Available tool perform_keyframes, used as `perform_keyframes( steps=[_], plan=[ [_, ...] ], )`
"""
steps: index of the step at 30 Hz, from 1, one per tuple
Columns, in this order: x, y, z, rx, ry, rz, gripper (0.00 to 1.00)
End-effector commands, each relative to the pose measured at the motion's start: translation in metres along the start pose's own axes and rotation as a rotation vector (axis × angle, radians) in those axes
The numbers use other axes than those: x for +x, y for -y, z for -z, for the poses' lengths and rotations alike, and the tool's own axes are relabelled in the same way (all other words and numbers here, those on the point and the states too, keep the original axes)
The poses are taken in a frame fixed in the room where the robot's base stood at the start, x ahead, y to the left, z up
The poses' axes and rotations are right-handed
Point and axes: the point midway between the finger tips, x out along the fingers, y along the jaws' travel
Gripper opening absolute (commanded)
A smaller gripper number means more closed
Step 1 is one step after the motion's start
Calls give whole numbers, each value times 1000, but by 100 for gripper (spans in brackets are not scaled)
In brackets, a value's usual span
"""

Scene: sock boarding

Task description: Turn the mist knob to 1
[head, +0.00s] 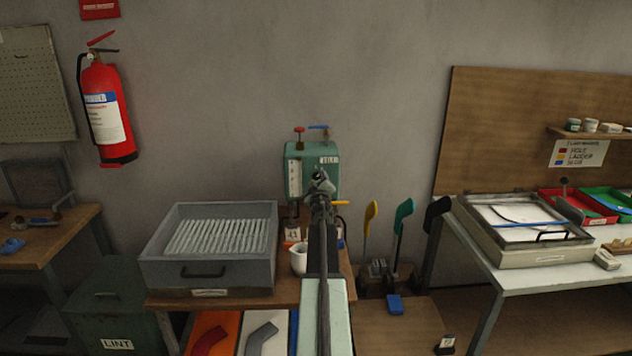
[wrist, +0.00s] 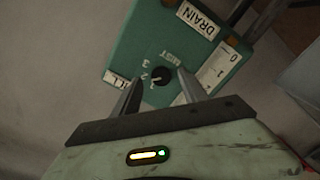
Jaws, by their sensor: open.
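The green steamer box (head: 298,152) hangs at the wall behind the bench, and its front is partly hidden by my arm in the head view. The wrist view shows the green panel (wrist: 135,45), turned around, with a black mist knob (wrist: 160,76) beside a MIST label and small white numerals. A pale mark on the knob points toward the numerals on the left, but I cannot tell exactly which one. My gripper (wrist: 158,77) is open, with one finger on each side of the knob in the picture. I cannot tell whether either finger touches it.
A grey bin (head: 208,281) with a ribbed insert stands on the bench at left, and a white jug (head: 299,256) stands beside my arm. Yellow, green and black paddle shapes (head: 402,217) stand at right. Red and blue valve handles (head: 318,127) top the box.

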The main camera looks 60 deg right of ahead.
Motion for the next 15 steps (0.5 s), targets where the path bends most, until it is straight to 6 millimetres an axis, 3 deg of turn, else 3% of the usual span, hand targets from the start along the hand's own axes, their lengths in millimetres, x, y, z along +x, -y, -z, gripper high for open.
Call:
perform_keyframes(
  steps=[3, 10, 15],
  plan=[
    [16, 0, 0, 0, 0, 0, 51],
    [15, 1, 1, 0, 0, 0, 51],
    [15, 1, 1, 0, -1, 1, 4]
  ],
)
